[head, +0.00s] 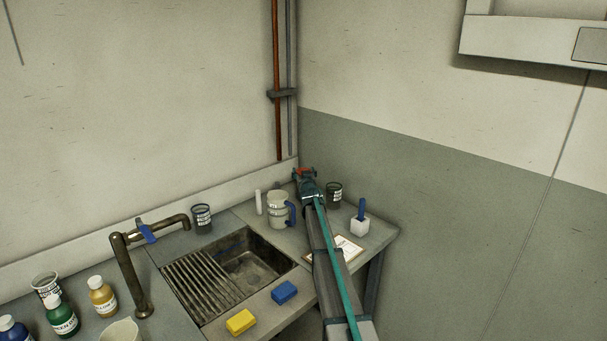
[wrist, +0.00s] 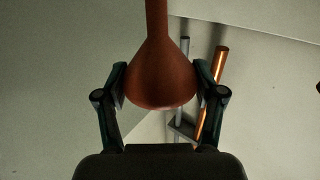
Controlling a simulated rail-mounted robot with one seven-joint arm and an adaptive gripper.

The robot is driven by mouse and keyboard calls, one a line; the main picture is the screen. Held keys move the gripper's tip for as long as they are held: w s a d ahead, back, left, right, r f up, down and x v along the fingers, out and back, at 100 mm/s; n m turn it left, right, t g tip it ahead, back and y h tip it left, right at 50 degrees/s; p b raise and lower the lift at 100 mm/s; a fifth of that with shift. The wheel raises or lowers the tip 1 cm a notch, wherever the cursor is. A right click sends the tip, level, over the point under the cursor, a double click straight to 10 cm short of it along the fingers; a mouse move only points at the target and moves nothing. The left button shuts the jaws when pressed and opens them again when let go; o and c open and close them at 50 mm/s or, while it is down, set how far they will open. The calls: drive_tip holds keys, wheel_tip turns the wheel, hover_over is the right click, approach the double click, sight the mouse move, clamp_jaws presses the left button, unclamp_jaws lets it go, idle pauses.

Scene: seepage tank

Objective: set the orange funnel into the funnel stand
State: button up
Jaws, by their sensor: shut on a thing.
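The orange funnel (wrist: 162,75) is between the two fingers of my gripper (wrist: 160,85) in the wrist view. The fingers press on its wide cone from both sides, and its narrow stem points to the top of that picture. In the head view my gripper (head: 304,174) is at the far corner of the counter, with a little of the orange funnel (head: 309,170) showing at it. I cannot make out a funnel stand in either view; my arm covers part of the counter.
A grey jug with a blue handle (head: 278,210) and a white cylinder (head: 258,202) stand left of my arm. A dark labelled cup (head: 334,194) and a white block with a blue handle (head: 360,222) stand right. A sink (head: 250,262) is front left; wall pipes (head: 278,90) rise behind.

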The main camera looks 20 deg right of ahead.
drive_tip(key=shift+r+p, duration=1.75)
drive_tip(key=shift+r, duration=0.5)
